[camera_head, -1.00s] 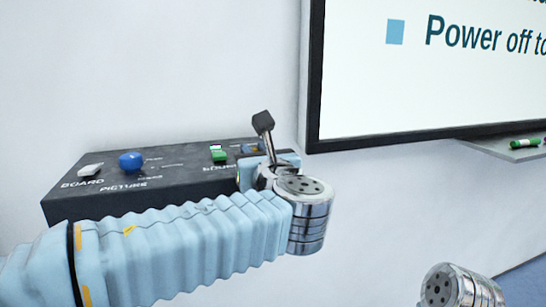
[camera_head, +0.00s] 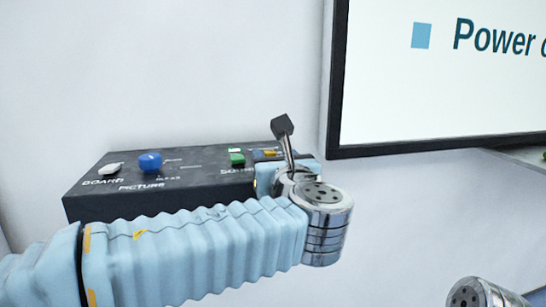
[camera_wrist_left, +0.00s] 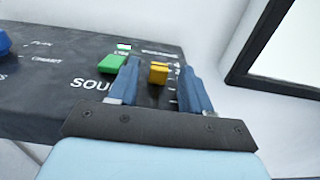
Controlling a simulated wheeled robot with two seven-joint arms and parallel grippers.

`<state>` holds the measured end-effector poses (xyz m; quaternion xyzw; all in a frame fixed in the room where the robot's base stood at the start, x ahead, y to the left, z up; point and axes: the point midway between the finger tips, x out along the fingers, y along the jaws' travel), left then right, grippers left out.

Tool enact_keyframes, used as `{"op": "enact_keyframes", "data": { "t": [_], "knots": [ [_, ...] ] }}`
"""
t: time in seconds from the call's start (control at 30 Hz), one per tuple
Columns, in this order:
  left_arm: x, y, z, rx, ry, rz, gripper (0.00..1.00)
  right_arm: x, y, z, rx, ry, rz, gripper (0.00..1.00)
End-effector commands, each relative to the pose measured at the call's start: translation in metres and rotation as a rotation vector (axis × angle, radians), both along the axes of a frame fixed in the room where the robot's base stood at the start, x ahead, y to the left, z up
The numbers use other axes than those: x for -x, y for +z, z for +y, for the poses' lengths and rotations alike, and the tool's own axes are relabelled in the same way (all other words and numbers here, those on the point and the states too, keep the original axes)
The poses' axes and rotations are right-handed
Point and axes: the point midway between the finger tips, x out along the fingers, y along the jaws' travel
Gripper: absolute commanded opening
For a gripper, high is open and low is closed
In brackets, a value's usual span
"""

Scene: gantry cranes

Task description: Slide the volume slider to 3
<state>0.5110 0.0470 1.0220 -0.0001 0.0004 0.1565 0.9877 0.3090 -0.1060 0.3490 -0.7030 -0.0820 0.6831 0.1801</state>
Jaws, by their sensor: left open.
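The black control box (camera_head: 150,197) is mounted on the wall, with SOUND, PICTURE and BOARD labels. A yellow slider knob (camera_wrist_left: 158,72), probably the volume slider, sits on its SOUND side beside a column of small marks. The marks are too small to read. My left gripper (camera_wrist_left: 160,84) is open, with one blue finger on either side of the yellow knob. I cannot tell whether either finger touches it. In the head view my left gripper (camera_head: 269,158) is at the box's right end, partly hidden by my wrist. My right gripper is out of view.
A green control (camera_wrist_left: 111,63) is close to the left finger, and also shows in the head view (camera_head: 237,159). A blue knob (camera_head: 150,163) and a white control (camera_head: 110,170) are farther left. A framed screen (camera_head: 440,85) hangs to the right.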

Motion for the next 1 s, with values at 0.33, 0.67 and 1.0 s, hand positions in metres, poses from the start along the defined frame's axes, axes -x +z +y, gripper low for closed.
{"op": "enact_keyframes", "data": {
  "t": [0.33, 0.67, 1.0],
  "knots": [
    [0.077, -0.001, -0.026, 0.000, -0.005, -0.002, 0.49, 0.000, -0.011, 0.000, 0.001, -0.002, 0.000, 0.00],
    [0.120, 0.000, -0.039, -0.001, -0.002, 0.000, 0.49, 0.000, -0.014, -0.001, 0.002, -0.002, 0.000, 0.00],
    [0.121, -0.002, -0.040, 0.000, -0.001, 0.003, 0.45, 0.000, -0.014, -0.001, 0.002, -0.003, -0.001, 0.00]
  ]
}}
